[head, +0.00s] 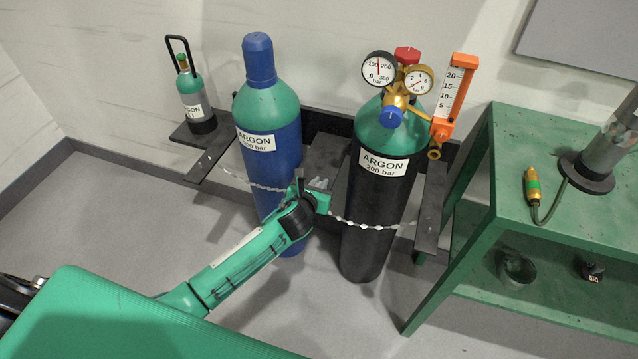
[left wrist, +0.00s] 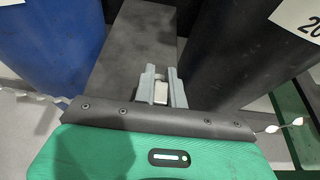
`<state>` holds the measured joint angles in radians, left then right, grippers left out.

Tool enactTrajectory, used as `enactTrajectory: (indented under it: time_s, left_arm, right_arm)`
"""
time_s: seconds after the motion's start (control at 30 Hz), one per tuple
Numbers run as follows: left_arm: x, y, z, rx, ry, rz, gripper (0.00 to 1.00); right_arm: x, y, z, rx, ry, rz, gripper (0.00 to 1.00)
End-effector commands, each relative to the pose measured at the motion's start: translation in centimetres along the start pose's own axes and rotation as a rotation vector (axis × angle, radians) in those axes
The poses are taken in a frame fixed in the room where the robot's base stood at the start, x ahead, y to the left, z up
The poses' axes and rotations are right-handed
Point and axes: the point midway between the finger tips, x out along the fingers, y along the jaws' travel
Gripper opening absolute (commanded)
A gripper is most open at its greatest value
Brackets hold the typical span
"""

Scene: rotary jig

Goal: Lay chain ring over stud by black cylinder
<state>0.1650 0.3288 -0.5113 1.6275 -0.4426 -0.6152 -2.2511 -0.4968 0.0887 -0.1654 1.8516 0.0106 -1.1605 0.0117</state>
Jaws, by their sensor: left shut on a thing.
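The black cylinder (head: 372,220), green-topped and labelled ARGON, stands upright against the rack. A pale chain (head: 363,226) crosses its front, from beside my left gripper to the rack's right arm. My left gripper (head: 319,184) is at the dark middle rack arm between the black and blue cylinders. In the left wrist view its two grey fingers (left wrist: 161,91) are closed on a small pale piece (left wrist: 160,93), probably the chain ring, above or against the dark plate (left wrist: 140,45). The stud cannot be made out; the gripper hides the plate's near end. My right gripper is not in view.
The blue cylinder (head: 270,150) stands left, with another chain (head: 250,183) across it. Gauges (head: 405,85) and an orange flowmeter (head: 451,100) top the black cylinder. A small bottle (head: 195,105) stands far left. A green table (head: 515,150) is at right. The left floor is clear.

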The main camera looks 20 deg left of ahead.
Motion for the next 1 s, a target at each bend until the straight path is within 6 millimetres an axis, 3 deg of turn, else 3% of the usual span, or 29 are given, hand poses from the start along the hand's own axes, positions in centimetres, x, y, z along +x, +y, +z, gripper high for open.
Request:
enactTrajectory:
  time_s: [0.23,0.27,0.3,0.4,0.7,0.87,1.0]
  left_arm:
    - [0.2,0.0,-0.5,0.001,0.000,0.000,0.00]
    - [0.2,0.0,-0.5,0.001,0.000,0.000,0.16]
    - [0.2,0.0,-0.5,0.001,0.000,0.000,0.24]
    - [0.2,0.0,-0.5,0.001,0.000,0.000,0.38]
    - [0.2,0.0,-0.5,0.001,0.000,0.001,0.38]
    - [0.2,0.0,-0.5,0.001,0.000,0.000,0.38]
    - [-2.8,0.1,-0.4,0.003,0.001,-0.001,0.38]
  right_arm:
    - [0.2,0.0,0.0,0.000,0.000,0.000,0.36]
    - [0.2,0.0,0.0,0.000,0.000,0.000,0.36]
    - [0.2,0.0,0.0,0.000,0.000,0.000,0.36]
    - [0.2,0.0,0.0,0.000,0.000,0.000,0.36]
    - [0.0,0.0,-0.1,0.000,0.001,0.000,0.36]
    - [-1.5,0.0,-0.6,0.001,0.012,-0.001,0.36]
    - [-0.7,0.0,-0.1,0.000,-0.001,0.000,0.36]
